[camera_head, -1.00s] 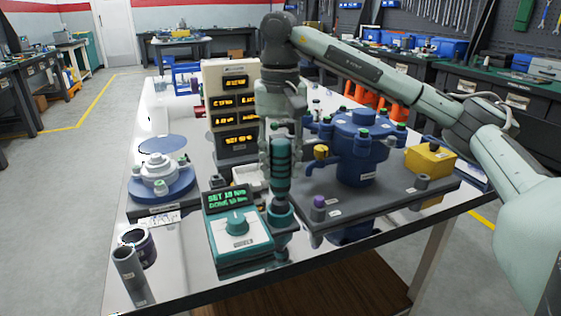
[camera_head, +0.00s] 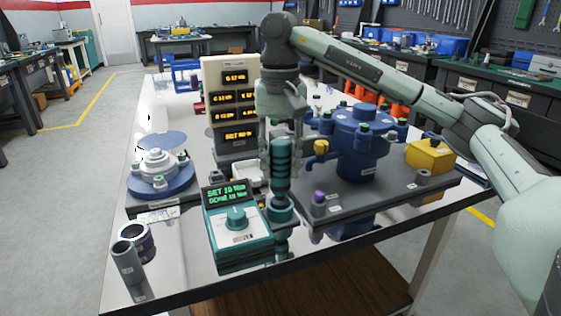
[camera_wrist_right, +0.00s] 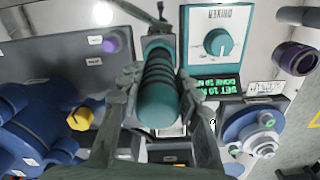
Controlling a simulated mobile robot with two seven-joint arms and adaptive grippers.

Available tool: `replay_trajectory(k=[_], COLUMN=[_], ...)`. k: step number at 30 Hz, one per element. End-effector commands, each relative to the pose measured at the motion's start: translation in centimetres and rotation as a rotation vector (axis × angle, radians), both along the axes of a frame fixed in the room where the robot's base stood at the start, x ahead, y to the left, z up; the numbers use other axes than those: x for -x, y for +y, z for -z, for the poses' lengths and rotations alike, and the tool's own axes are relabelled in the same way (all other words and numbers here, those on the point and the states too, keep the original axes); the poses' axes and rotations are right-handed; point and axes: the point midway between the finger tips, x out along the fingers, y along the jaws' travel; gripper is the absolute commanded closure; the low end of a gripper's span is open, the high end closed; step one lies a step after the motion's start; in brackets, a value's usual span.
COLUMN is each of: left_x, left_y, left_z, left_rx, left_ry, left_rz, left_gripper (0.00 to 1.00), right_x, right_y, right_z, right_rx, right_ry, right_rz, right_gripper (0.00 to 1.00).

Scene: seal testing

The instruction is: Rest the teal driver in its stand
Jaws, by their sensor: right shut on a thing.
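The teal driver (camera_head: 281,160), with dark bands around its grip, stands upright in my right gripper (camera_head: 279,165). In the right wrist view, the gripper's two fingers lie on both sides of the driver (camera_wrist_right: 160,88). The driver's stand (camera_head: 281,212) is a small teal round holder directly below it, beside the controller box. The driver's lower end lines up with the stand; I cannot tell whether it is fully seated. My left gripper is out of view.
A teal controller (camera_head: 236,219) with a green display stands just left of the stand. A grey plate with a blue housing (camera_head: 361,140) is close on the right. A display tower (camera_head: 231,75) stands behind.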

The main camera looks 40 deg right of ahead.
Motion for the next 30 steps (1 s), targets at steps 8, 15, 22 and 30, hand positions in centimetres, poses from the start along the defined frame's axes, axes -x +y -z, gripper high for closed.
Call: replay_trajectory(k=[8, 15, 22, 30], left_x=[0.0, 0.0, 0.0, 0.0], left_y=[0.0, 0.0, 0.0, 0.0], left_z=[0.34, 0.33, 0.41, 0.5], left_rx=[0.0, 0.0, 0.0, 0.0], left_ry=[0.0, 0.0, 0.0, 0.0], left_rz=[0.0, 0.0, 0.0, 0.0], left_gripper=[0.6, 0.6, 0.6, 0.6], right_x=[-0.01, -0.02, -0.02, -0.01], right_y=[-0.01, -0.01, -0.01, -0.01], right_z=[0.41, 0.4, 0.5, 0.64], right_rx=[0.0, 0.0, 0.0, 0.0], right_ry=[-0.001, -0.001, -0.001, -0.001], right_rz=[0.0, 0.0, 0.0, 0.0], right_gripper=[1.0, 1.0, 1.0, 1.0])
